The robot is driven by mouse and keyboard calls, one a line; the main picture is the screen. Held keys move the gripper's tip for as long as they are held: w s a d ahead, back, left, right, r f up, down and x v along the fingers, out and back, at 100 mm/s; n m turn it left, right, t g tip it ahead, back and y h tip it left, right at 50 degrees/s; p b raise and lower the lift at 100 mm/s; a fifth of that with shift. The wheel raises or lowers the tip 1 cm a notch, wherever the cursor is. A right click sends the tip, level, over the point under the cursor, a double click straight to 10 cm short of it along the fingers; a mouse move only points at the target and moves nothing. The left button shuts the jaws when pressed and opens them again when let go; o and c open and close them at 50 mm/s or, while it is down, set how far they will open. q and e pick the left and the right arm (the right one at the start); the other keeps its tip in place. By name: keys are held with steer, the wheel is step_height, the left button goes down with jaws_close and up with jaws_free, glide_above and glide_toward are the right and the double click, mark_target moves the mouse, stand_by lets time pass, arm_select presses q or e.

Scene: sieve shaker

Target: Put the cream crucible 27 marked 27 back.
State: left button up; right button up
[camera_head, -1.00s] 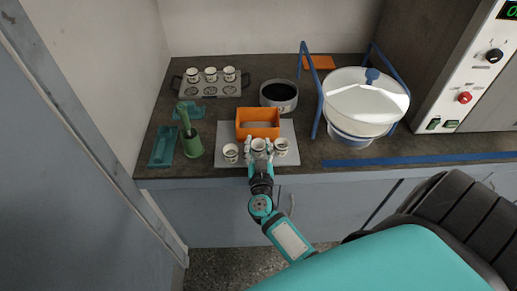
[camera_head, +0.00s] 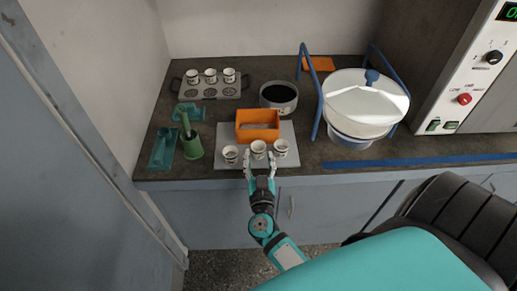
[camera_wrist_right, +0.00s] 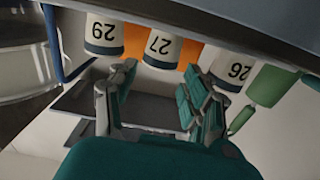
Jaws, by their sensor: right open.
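The cream crucible 27 (camera_head: 258,149) stands upright in the middle of a row of three on the grey mat (camera_head: 223,164). Its number shows upside down in the right wrist view (camera_wrist_right: 160,47). My right gripper (camera_head: 260,165) is open and empty, just in front of crucible 27 and apart from it. Its two fingers (camera_wrist_right: 148,103) also show in the right wrist view, spread below the crucible in the picture. Crucible 26 (camera_head: 230,154) is on the left of 27, and crucible 29 (camera_head: 281,148) is on the right. My left gripper is out of view.
An orange tray (camera_head: 257,134) stands behind the row on the mat. A holder (camera_head: 208,91) with three more crucibles is at the back left. A green pot (camera_head: 192,148), a dark-filled pan (camera_head: 279,96) and a large white lidded vessel (camera_head: 365,98) stand around.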

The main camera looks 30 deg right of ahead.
steer(key=v, duration=0.7)
steer(key=s+a+f+n+y, duration=0.1)
steer(key=a+f+n+y, duration=0.25)
steer(key=f, duration=0.45)
steer(key=a+f+n+y, duration=0.2)
steer(key=a+f+y, duration=0.15)
steer(key=f, duration=0.35)
steer(key=s+a+f+n+g+y, duration=0.1)
steer(key=s+a+f+g+y, duration=0.1)
steer(key=s+f, duration=0.35)
steer(key=s+a+f+n+g+y, duration=0.1)
steer(key=s+a+f+g, duration=0.15)
steer(key=f, duration=0.65)
steer(key=s+d+f+g, duration=0.3)
steer(key=s+f, duration=0.2)
steer(key=s, duration=0.3)
steer(key=s+d+f+n+g, duration=0.1)
steer(key=s+d+f+g, duration=0.1)
steer(key=s+f, duration=0.3)
steer(key=s+d+f+g, duration=0.3)
steer(key=s+f+g, duration=0.2)
steer(key=s, duration=0.7)
steer(key=shift+d+f+h+b, duration=0.25)
steer(key=shift+d+h+b, duration=0.05)
steer(key=shift+d+h, duration=0.1)
steer(key=shift+a+n, duration=0.1)
steer(key=shift+n, duration=0.15)
